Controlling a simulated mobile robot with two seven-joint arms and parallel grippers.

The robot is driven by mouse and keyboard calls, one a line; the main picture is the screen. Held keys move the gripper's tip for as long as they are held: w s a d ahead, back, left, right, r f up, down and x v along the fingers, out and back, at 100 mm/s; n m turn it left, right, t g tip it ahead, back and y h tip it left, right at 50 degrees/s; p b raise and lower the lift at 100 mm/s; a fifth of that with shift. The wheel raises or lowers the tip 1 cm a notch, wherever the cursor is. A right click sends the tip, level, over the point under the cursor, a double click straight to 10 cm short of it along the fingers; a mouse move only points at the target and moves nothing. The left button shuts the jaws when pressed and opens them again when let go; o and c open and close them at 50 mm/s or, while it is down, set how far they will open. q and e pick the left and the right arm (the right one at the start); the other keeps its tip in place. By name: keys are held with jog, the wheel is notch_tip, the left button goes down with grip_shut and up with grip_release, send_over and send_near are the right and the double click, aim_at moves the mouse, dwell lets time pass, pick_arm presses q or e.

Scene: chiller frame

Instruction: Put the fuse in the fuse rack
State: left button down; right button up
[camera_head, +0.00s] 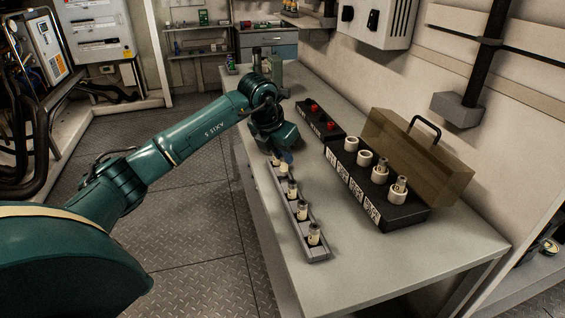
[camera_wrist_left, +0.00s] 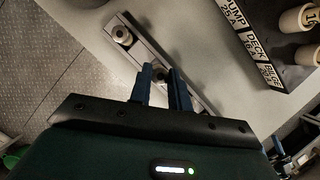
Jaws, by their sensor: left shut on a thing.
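The fuse rack (camera_head: 303,218) is a long narrow grey tray on the bench. Pale fuses (camera_head: 314,235) stand upright in it, one at the near end and another (camera_head: 292,188) further back. My left gripper (camera_head: 284,160) is over the far part of the rack, pointing down. It is shut on a fuse (camera_head: 276,163), mostly hidden by the fingers. In the left wrist view the fingers (camera_wrist_left: 163,82) close around it over the rack (camera_wrist_left: 143,42). I cannot tell whether this fuse is seated. My right gripper is not in view.
A black fuse panel (camera_head: 402,213) with white round sockets and labels stands right of the rack. Its amber cover (camera_head: 410,150) is raised behind it. A black box with red knobs (camera_head: 318,119) is further back. The bench front (camera_head: 390,268) is clear.

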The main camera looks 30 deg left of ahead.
aim_at(283, 165)
pick_arm(q)
notch_tip(283, 165, down, 2)
jog(key=shift+f, duration=0.25)
jog(key=shift+f, duration=0.2)
jog(key=c, duration=1.3)
grip_release()
